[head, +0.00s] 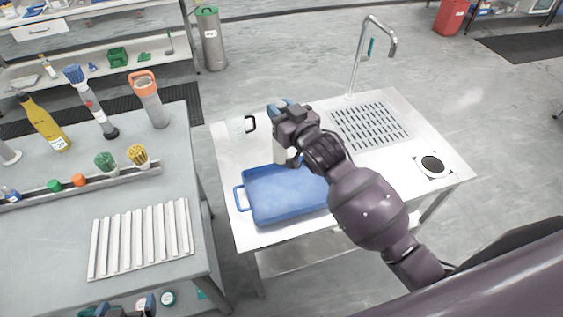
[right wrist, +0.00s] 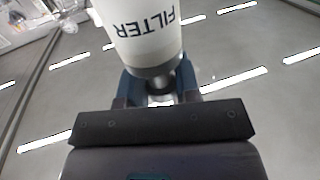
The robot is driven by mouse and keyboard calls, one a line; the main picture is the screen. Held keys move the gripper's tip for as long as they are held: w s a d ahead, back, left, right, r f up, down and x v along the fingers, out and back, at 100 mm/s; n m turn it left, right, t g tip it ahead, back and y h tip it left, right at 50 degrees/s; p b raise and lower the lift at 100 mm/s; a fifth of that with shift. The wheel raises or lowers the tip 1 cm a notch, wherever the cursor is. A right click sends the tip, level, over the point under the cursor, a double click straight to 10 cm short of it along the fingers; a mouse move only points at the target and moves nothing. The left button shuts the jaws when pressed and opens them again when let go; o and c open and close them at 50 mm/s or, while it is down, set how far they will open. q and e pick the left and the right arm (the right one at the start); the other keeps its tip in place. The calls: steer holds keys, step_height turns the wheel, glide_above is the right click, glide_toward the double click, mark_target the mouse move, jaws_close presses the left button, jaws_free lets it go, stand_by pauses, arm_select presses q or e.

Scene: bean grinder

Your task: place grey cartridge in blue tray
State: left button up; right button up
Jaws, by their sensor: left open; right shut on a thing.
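The blue tray (head: 290,208) lies on the metal sink table, its inside empty where it shows; my right arm hides its right part. My left gripper (head: 125,311) just shows at the bottom edge, open, over the lower left.
A tap (head: 361,60) and drain grate (head: 370,126) are at the back right. The left bench holds a white ribbed rack (head: 140,238), brushes and a yellow bottle (head: 43,122).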

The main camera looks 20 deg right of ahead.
mark_target(281, 156)
arm_select(q)
steer(key=shift+w+d+f+b, duration=0.15)
steer(key=shift+w+b, duration=0.35)
steer(key=shift+b, duration=0.05)
arm_select(e)
step_height(281, 156, down, 16)
steer(key=shift+f, duration=0.1)
arm_select(q)
steer(key=shift+f, duration=0.1)
arm_select(e)
steer(key=o, duration=0.9)
steer(key=shift+f, duration=0.1)
